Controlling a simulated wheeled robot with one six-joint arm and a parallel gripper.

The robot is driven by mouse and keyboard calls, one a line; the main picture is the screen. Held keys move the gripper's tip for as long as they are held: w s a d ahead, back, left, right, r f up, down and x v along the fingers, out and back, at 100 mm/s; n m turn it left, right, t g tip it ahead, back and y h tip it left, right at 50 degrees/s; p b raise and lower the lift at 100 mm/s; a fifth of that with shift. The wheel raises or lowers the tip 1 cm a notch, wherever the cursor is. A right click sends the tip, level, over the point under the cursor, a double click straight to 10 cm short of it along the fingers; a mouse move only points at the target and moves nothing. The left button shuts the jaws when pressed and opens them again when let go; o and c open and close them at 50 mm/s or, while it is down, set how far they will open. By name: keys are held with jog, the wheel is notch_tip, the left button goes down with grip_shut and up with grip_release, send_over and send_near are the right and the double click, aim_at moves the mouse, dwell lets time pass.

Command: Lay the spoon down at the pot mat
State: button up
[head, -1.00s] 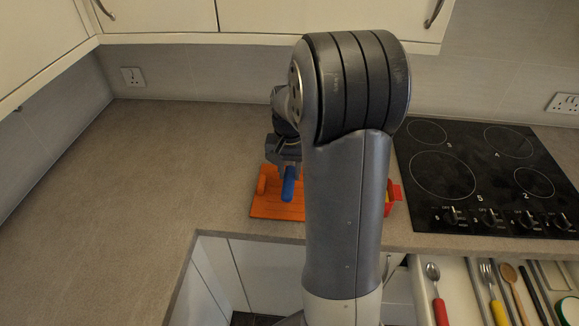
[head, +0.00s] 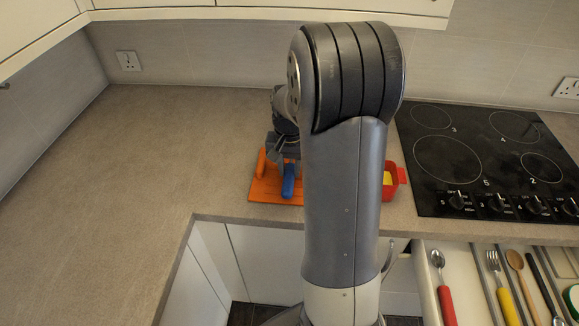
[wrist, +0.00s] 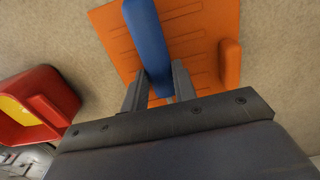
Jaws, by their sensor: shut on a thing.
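My gripper (wrist: 158,88) is shut on a blue handle (wrist: 147,38), which also shows in the head view (head: 288,181). Only the handle shows, so the pictures do not tell whether it is the spoon's. A flat orange grooved mat (wrist: 190,22), which fits the pot mat, lies on the counter and shows in the head view (head: 263,194). The handle is over the mat; I cannot tell whether it touches. A raised orange bar (wrist: 230,63) stands on the mat beside the gripper. My arm hides part of the mat in the head view.
A red container with yellow inside (head: 391,181) stands right of the mat. The black hob (head: 480,150) is further right. An open drawer holds a red-handled spoon (head: 442,290), a yellow-handled fork (head: 500,285) and other utensils. The counter (head: 150,150) left of the mat is clear.

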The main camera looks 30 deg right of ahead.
jog(key=o, duration=1.1)
jog(key=shift+o, duration=0.5)
jog(key=o, duration=0.4)
jog(key=shift+c, duration=0.2)
jog(key=shift+r, duration=0.1)
jog(key=shift+r+p, duration=2.8)
jog(key=shift+r, duration=0.65)
jog(key=shift+f, duration=0.15)
jog(key=shift+f+b, duration=2.75)
jog(key=shift+f, duration=0.6)
